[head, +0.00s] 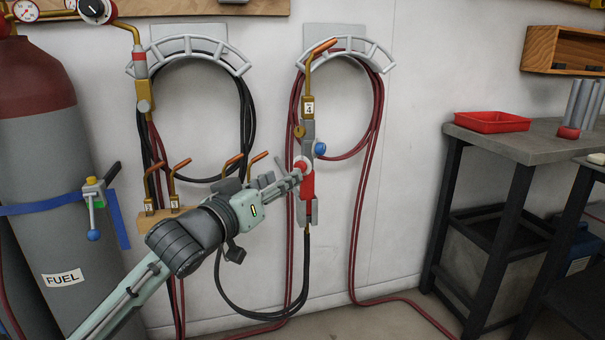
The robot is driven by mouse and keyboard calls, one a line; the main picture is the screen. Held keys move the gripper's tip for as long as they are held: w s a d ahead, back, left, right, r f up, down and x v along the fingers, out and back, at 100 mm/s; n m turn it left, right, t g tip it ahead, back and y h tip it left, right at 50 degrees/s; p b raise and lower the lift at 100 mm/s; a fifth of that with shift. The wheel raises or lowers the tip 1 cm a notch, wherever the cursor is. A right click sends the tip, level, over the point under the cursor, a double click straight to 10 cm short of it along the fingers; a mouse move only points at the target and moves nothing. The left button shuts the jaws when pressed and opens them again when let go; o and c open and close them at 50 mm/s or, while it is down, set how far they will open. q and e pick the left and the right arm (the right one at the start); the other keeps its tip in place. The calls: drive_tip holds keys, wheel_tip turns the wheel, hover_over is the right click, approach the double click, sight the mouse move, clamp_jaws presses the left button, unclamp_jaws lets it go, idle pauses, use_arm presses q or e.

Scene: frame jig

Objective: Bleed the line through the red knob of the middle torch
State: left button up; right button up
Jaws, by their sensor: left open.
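One torch (308,130) hangs upright on the wall, with a copper tip, a brass collar marked 4, a grey body and a red lower section. A blue knob (320,148) sticks out on its right side. A red knob (301,164) shows at its left side, partly covered by my gripper's fingers. My left gripper (294,178) comes from the lower left with its fingers open at the red knob. I cannot tell whether they touch it. No other whole torch shows beside this one. My right gripper is not in view.
A wooden rack (155,222) with several copper tips is partly behind my arm. A fuel cylinder (40,150) stands at left. Black and red hoses hang from two wall hangers (345,48). A workbench (520,145) with a red tray (492,122) stands at right.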

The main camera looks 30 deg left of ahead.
sight(298, 167)
use_arm(q)
drive_tip(key=w, duration=0.6)
drive_tip(key=shift+a, duration=0.3)
drive_tip(key=shift+c, duration=0.5)
clamp_jaws()
